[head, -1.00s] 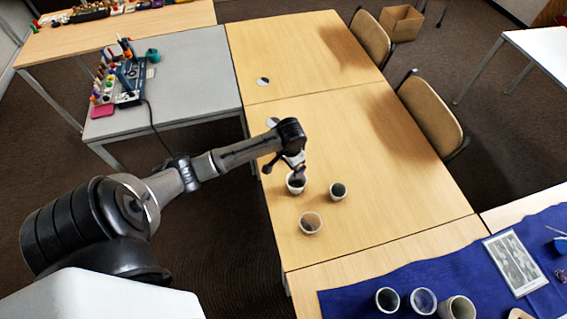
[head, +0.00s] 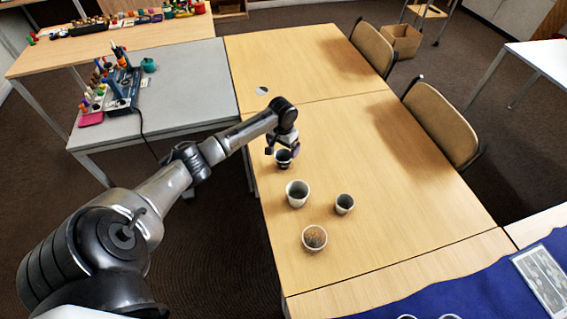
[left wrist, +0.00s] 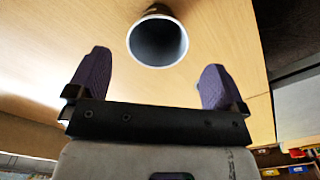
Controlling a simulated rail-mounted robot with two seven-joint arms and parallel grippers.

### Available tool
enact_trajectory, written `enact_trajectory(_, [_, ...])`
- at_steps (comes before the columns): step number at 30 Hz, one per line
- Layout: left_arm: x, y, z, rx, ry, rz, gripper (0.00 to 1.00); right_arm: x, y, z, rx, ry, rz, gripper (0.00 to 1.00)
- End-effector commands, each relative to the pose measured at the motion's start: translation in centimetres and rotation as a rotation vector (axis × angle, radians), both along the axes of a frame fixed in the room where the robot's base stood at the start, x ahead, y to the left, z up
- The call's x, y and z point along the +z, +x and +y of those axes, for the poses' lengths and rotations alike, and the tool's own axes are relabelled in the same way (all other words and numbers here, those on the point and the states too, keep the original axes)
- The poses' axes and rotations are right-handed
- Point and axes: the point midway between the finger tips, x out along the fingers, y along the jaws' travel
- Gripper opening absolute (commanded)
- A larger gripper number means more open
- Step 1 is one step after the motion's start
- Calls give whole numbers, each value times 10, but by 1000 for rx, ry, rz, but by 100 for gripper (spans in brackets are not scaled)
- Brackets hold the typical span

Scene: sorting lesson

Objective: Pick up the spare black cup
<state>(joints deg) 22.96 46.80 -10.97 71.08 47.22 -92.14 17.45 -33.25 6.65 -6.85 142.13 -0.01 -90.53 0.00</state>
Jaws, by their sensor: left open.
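A dark cup (head: 283,160) with a pale rim stands on the wooden table, just below my left gripper (head: 281,148) in the head view. The gripper partly hides it there. In the left wrist view my left gripper (left wrist: 152,85) is open, its two purple-padded fingers wide apart and empty. The cup's round mouth (left wrist: 158,42) lies beyond the fingertips, between their lines. Its inside looks grey and empty. My right gripper is not in view.
Three other cups stand close by: a white one (head: 298,200), a smaller one (head: 344,204) and one with speckled contents (head: 314,239). A pale disc (head: 262,90) lies farther back. A blue cloth (head: 480,285) covers the front right. The table's right side is clear.

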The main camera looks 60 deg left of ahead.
Motion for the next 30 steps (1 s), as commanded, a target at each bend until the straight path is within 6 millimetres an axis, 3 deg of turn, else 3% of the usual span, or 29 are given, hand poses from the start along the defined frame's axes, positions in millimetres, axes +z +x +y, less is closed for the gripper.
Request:
enact_trajectory(3, [-13,0,-1,0,0,0,98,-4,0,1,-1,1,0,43])
enact_trajectory(13, [-26,0,-1,0,-1,2,98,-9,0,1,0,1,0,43])
enact_trajectory(23, [-66,2,-2,0,0,1,98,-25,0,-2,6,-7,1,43])
enact_trajectory(30, [-69,2,-1,-1,1,-1,98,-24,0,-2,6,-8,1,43])
